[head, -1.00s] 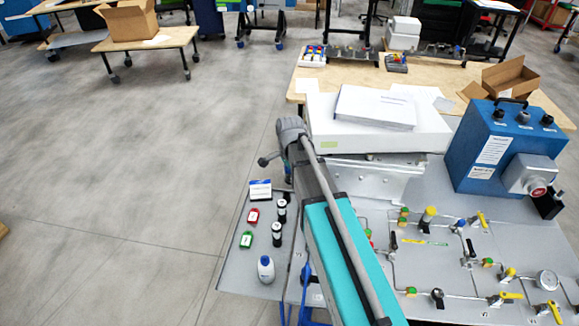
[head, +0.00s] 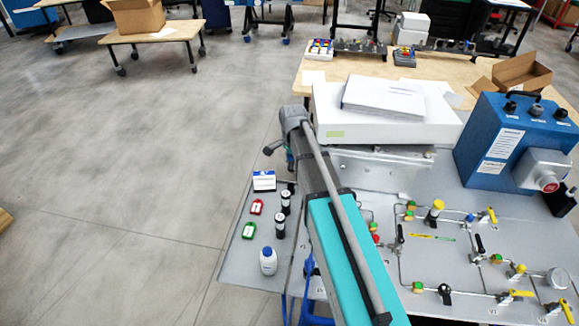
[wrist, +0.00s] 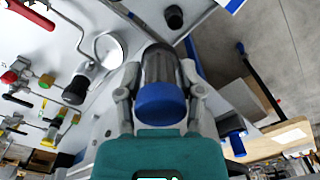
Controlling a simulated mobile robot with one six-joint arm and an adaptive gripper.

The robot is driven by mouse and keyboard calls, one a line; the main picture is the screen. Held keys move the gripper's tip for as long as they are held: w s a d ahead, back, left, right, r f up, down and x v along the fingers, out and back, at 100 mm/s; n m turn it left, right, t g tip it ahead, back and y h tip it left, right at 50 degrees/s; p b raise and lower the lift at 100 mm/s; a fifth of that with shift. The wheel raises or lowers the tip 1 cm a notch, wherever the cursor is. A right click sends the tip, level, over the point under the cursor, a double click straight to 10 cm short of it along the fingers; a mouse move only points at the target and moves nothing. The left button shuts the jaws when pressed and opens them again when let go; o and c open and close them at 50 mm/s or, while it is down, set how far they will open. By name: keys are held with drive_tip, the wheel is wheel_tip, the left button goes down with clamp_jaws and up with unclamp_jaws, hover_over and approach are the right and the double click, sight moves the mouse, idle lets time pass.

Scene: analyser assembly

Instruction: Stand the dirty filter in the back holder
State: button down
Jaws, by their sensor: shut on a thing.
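In the wrist view my gripper (wrist: 161,103) is shut on a dark cylinder with a blue end (wrist: 160,104), which appears to be the dirty filter. One finger lies on each side of it. In the head view the gripper and the held part are hidden behind my arm. Two black cylinders with white tops, a farther one (head: 285,202) and a nearer one (head: 279,227), stand upright on the grey side shelf. I cannot tell whether they are filters or holders. A dark round piece (wrist: 174,17) shows beyond the held part in the wrist view; I cannot tell if it is the back holder.
A valve panel (head: 450,270) and a blue instrument (head: 500,150) lie to the right. Open floor lies left.

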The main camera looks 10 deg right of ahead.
drive_tip(key=shift+n, duration=0.6)
drive_tip(key=w+f+b, duration=0.1)
drive_tip(key=w+f, duration=0.1)
drive_tip(key=w, duration=0.1)
drive_tip(key=shift+w+d+f+b, duration=0.1)
drive_tip(key=shift+w+f+b, duration=0.05)
drive_tip(key=shift+f+b, duration=0.25)
drive_tip(key=shift+f, duration=0.15)
drive_tip(key=shift+f+b, duration=3.05)
drive_tip(key=shift+b, duration=0.2)
drive_tip(key=shift+s, duration=0.25)
drive_tip(key=shift+f+b, duration=1.1)
drive_tip(key=shift+f, duration=0.05)
idle(0.6)
drive_tip(key=shift+c, duration=0.8)
unclamp_jaws()
